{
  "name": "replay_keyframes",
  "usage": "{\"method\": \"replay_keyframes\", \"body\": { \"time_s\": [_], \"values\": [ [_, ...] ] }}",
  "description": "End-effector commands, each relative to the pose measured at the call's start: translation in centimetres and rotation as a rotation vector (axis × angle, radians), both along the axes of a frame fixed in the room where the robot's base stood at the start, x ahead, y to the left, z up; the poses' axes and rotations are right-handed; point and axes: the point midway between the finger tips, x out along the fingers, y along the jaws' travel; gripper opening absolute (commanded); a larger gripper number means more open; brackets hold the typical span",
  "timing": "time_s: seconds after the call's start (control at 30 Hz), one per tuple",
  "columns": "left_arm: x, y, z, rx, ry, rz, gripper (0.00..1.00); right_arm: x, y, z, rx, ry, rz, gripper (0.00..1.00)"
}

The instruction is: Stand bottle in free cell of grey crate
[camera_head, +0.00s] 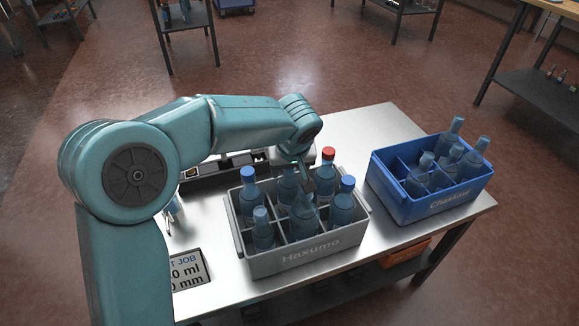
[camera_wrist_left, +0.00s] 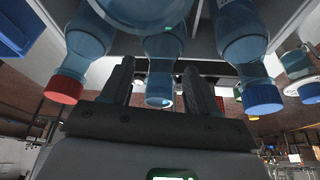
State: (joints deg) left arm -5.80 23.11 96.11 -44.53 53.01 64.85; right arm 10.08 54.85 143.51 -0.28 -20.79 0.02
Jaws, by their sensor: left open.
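The grey crate (camera_head: 308,255), marked Haxumo, stands on the steel table. Several blue bottles stand in its cells, some with blue caps (camera_head: 247,174), one with a red cap (camera_head: 327,153). An uncapped bottle (camera_head: 302,217) stands upright in the front middle cell. My left gripper (camera_head: 303,170) is above the crate's middle, close to this bottle's top. In the left wrist view, my open fingers (camera_wrist_left: 160,88) lie either side of an uncapped bottle neck (camera_wrist_left: 159,84); I cannot tell whether they touch it. No empty cell is clear to see. My right gripper is out of view.
A blue crate (camera_head: 430,205) with several uncapped bottles stands at the table's right, some of its cells empty. A dark tray-like unit (camera_head: 225,172) lies behind the grey crate. A job sign (camera_head: 188,270) lies at the front left. Bare table shows between the crates.

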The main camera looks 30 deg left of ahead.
Motion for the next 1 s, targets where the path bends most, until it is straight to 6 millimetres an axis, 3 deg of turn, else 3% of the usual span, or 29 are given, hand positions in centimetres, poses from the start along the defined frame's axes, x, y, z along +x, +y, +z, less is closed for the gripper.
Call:
{"method": "replay_keyframes", "body": {
  "time_s": [0.17,0.6,1.0],
  "values": [
    [-0.3,-0.3,1.5,-0.001,-0.004,0.000,0.60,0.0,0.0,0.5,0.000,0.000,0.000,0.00],
    [-3.1,-2.5,10.1,-0.001,-0.003,-0.002,0.60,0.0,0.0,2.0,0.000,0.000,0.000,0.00],
    [-3.6,-2.8,11.2,0.000,0.000,0.000,0.60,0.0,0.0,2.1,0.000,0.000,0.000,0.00]
  ]
}}
